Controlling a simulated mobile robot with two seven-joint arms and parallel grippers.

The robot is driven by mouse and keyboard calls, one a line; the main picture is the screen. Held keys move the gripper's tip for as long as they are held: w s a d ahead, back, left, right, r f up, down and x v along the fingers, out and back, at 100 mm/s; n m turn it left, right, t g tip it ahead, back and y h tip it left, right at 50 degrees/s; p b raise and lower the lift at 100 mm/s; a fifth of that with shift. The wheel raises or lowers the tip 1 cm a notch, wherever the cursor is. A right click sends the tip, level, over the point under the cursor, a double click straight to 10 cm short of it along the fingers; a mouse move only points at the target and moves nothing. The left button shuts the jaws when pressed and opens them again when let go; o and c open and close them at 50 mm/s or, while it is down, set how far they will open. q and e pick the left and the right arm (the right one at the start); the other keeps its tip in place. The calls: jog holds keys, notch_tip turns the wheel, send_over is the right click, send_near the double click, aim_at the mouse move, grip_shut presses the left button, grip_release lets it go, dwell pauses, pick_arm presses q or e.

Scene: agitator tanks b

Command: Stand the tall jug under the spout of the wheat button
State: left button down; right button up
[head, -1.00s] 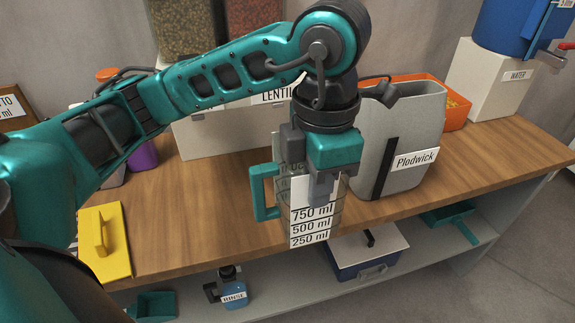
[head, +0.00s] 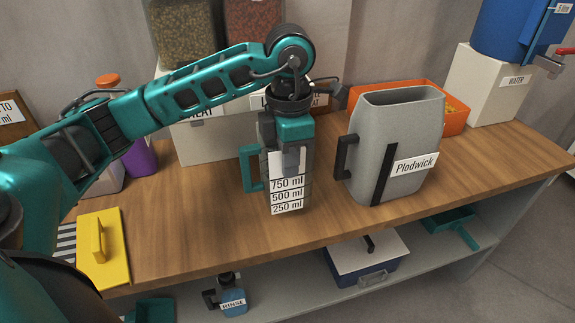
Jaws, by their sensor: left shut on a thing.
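The tall jug (head: 288,197) is grey and see-through, with a teal handle and 750, 500 and 250 ml labels. It is upright over the wooden counter, and I cannot tell whether its base touches the wood. My left gripper (head: 290,162) is shut on the jug from above, near its upper part. Behind it, a pale dispenser box (head: 207,143) carries a partly hidden label (head: 205,112) ending in "EAT". My arm hides the spouts and the wheat button. My right gripper is not in view.
A grey Plodwick container (head: 405,135) stands right of the jug, its black handle close by. An orange bin (head: 455,122) is behind it. A yellow handled board (head: 103,250) lies at the left. The counter (head: 185,215) between board and jug is clear.

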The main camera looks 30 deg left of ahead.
pick_arm(q)
jog(key=shift+w+a+f, duration=0.15)
jog(key=shift+f, duration=0.4)
jog(key=shift+w+a+f, duration=0.1)
jog(key=shift+a+f, duration=0.05)
jog(key=shift+f, duration=0.35)
jog(key=shift+f, duration=0.2)
jog(key=c, duration=1.3)
grip_release()
jog(key=shift+o, duration=0.2)
